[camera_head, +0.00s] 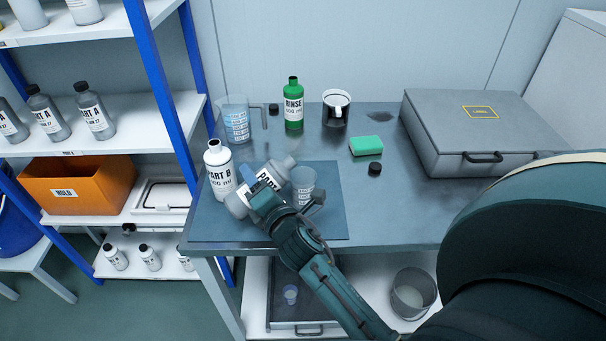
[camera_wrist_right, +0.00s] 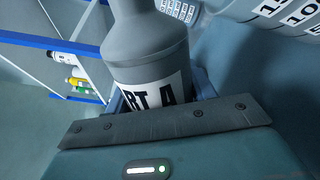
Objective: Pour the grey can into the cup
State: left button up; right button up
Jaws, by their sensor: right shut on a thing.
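The grey can (camera_head: 268,179) is a grey bottle with a white label, of which "PART A" shows across the two views. My right gripper (camera_head: 264,196) is shut around its body and holds it steeply tilted over the mat, its neck pointing up and right in the head view. The cup (camera_head: 304,183) is clear, with graduation marks, and stands upright on the mat. The bottle's mouth is near the cup's upper left side; I see no stream. In the right wrist view the bottle (camera_wrist_right: 150,50) fills the middle and the marked cup (camera_wrist_right: 290,12) is at upper right. My left gripper is out of view.
A white "PART B" bottle (camera_head: 219,168) stands close left of the held bottle. Behind are a graduated jug (camera_head: 236,122), a green rinse bottle (camera_head: 293,105), a dark mug (camera_head: 336,112) and a green sponge (camera_head: 366,146). A grey case (camera_head: 450,145) occupies the right. The mat's (camera_head: 330,222) front right is clear.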

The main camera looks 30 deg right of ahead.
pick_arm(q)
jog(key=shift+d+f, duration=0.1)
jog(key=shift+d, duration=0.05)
pick_arm(e)
jog(key=shift+a+m, duration=0.2)
jog(key=shift+m, duration=0.6)
dwell(0.7)
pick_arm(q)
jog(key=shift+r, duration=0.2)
pick_arm(e)
jog(key=shift+d+r, duration=0.1)
jog(key=shift+r, duration=0.05)
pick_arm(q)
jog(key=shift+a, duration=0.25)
pick_arm(e)
jog(key=shift+r+m, duration=0.1)
jog(key=shift+m, duration=0.2)
pick_arm(q)
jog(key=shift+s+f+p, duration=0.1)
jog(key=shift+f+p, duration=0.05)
jog(key=shift+p, duration=0.2)
pick_arm(e)
jog(key=shift+d+r, duration=0.1)
